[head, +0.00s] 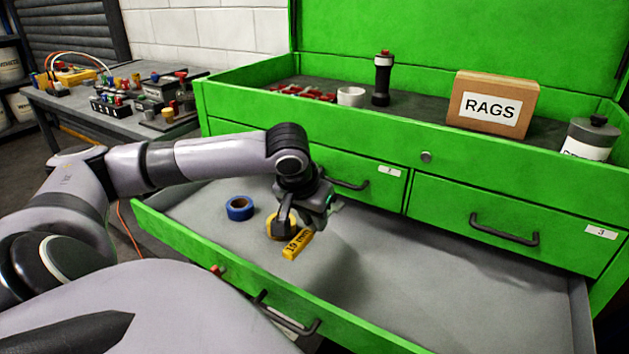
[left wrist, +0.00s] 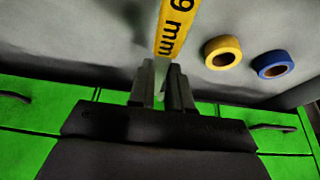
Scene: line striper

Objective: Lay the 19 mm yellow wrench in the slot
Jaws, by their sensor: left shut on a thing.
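The yellow wrench (head: 298,244), marked "19 mm" in black, is over the open drawer's grey floor. My left gripper (head: 288,222) is shut on it. In the left wrist view, the wrench (left wrist: 176,28) sticks out from between the fingertips (left wrist: 163,80), and its far end is cut off by the frame edge. Whether the wrench touches the drawer floor I cannot tell. I cannot make out a slot in either view. My right gripper is not in view.
The open drawer (head: 430,270) holds a blue tape roll (head: 240,208) and a yellow tape roll (left wrist: 222,52), partly hidden behind my gripper in the head view. A rags box (head: 494,104), black flashlight (head: 383,80) and white cup (head: 351,97) stand on the cabinet top. The drawer's right side is clear.

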